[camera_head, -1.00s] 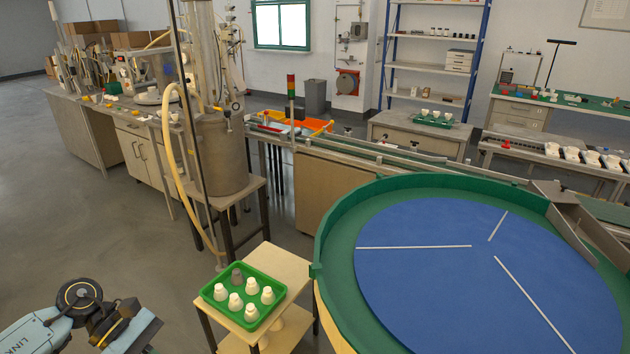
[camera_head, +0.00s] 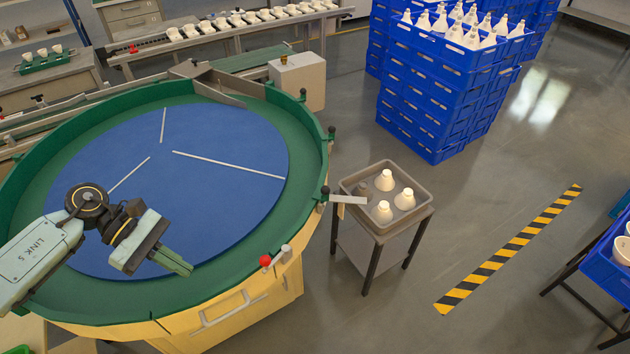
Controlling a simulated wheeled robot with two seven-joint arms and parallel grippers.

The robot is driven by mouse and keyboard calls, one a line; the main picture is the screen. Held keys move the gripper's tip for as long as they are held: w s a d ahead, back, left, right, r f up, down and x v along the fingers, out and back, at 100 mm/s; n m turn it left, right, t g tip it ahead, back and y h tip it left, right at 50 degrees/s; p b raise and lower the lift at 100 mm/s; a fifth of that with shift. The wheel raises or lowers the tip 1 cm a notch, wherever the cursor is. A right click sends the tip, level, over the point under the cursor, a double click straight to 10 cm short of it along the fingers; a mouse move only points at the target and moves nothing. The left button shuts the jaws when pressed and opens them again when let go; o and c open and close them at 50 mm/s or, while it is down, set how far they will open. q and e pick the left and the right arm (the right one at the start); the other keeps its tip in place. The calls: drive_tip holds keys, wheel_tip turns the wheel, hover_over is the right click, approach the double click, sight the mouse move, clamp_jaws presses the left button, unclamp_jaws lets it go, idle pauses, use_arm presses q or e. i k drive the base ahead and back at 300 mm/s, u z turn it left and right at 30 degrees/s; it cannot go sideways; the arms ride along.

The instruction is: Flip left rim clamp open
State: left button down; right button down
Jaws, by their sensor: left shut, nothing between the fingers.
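The round table has a green rim (camera_head: 120,296) and a blue disc (camera_head: 215,140) with white lines. Small dark fittings that look like rim clamps stand on its right edge: an upper one (camera_head: 303,95), a middle one (camera_head: 331,133) and a lower one (camera_head: 325,192) beside a flat pale plate (camera_head: 348,199). A red ball knob (camera_head: 265,261) and a grey cylinder (camera_head: 286,253) sit at the front rim. I cannot tell which is the left rim clamp, or whether it is open. My left gripper (camera_head: 178,264) is shut and empty above the front of the table, left of the red knob. My right gripper is out of view.
A small stand with a grey tray (camera_head: 352,187) of white bulb-like pieces is right of the table. Stacked blue crates (camera_head: 425,115) stand behind it. A striped floor strip (camera_head: 510,248) lies on open floor. A conveyor with white pieces (camera_head: 215,35) runs along the back.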

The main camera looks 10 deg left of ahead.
sight(323, 196)
drive_tip(key=z, duration=0.25)
drive_tip(key=i, duration=1)
